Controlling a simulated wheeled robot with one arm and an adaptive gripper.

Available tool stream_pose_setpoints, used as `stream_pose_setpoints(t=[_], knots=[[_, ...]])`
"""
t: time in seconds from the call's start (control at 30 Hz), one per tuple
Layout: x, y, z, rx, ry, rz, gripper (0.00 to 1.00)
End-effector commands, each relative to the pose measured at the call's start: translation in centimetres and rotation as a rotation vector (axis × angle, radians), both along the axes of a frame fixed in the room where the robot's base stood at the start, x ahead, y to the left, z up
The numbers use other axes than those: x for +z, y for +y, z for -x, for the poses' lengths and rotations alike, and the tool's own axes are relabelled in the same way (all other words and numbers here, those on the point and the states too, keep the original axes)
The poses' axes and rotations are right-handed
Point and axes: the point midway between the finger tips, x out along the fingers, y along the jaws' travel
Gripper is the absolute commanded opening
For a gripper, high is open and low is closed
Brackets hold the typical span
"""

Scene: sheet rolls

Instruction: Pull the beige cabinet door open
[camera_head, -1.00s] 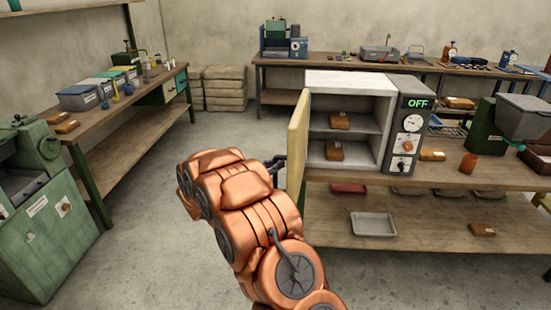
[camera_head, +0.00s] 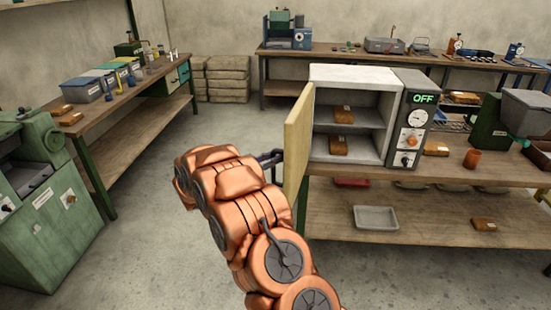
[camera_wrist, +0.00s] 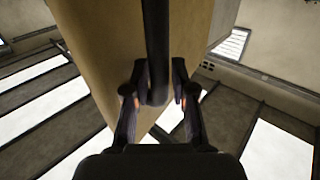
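The beige cabinet door (camera_head: 299,142) stands wide open at the left side of the white cabinet (camera_head: 354,74). In the wrist view the door (camera_wrist: 105,50) is a broad tan panel. Its dark bar handle (camera_wrist: 157,40) runs down between my gripper's fingers. My gripper (camera_wrist: 160,88) is closed around the handle, with one finger on each side. In the head view my gripper (camera_head: 272,158) is at the door's outer side, partly hidden behind my copper arm and the door.
The cabinet stands on a wooden bench with a control panel (camera_head: 407,130) reading OFF. Brown packets (camera_head: 338,145) lie inside. A grey tray (camera_head: 376,217) is on the lower shelf. A green machine (camera_head: 45,200) stands at left; floor is clear between.

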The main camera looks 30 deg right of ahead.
Motion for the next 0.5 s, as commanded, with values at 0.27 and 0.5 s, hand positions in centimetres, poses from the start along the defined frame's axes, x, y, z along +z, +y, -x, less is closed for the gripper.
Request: stream_pose_setpoints(t=[0.27, 0.5], knots=[[-0.02, -0.11, 0.06, -0.002, 0.0, 0.0, 0.43], [-0.03, 0.22, 0.1, -0.001, 0.001, -0.001, 0.43]])
